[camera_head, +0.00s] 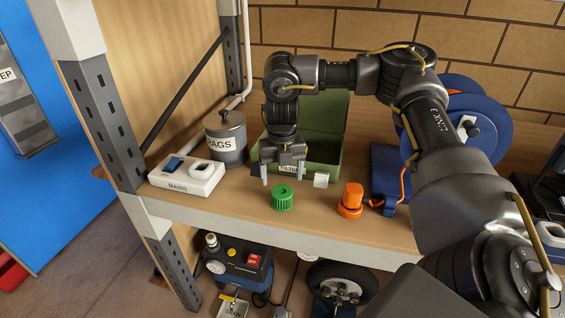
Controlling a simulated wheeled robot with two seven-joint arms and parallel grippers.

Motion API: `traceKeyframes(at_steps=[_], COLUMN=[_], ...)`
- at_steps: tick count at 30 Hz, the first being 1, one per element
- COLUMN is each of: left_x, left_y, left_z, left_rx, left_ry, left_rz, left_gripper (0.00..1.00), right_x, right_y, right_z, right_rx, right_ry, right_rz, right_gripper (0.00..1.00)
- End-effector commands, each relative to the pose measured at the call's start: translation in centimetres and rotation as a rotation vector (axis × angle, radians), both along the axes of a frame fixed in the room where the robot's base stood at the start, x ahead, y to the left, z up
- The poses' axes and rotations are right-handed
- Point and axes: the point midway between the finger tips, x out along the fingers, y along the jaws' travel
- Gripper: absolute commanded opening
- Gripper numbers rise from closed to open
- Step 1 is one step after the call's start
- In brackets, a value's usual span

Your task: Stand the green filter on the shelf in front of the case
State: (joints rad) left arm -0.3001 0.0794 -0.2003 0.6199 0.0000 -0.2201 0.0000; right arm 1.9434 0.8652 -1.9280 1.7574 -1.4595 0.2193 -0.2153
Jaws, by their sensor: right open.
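The green filter (283,198) is a small ribbed cylinder with a hole in its top. It stands upright on the wooden shelf (240,207), near the front edge. The green case (322,160) stands open behind it, with its label partly hidden by my gripper. My right gripper (283,180) points down just above and behind the filter, in front of the case. Its fingers are apart with nothing between them. Whether a finger touches the filter I cannot tell. My left gripper is not in view.
Left on the shelf are a white switch box (187,177) and a grey lidded tin (226,138). Right are an orange object (351,200) and a blue item (388,178) with an orange cord. A blue reel (470,120) stands behind my arm. A compressor (240,262) sits below.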

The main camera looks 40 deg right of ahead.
Motion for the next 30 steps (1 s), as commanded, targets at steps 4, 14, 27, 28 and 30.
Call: traceKeyframes(at_steps=[4, 14, 27, 28, 30], left_x=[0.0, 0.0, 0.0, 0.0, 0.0], left_y=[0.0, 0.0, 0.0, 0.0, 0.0], left_z=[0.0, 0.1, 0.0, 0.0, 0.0], left_rx=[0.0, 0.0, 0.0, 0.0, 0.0], left_ry=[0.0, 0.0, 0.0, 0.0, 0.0], left_rz=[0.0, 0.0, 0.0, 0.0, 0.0], left_gripper=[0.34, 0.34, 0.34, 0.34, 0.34], right_x=[0.1, 0.0, 0.7, 0.9, 0.9], right_y=[0.0, 0.0, 4.4, 6.0, 11.0], right_z=[2.5, 4.0, 1.1, 0.1, -2.6], right_rx=[-0.001, 0.0, 0.065, 0.093, 0.183], right_ry=[-0.003, 0.001, 0.004, 0.004, 0.004], right_rz=[0.0, 0.001, 0.078, 0.105, 0.174], right_gripper=[0.77, 0.77, 0.77, 0.77, 0.77])
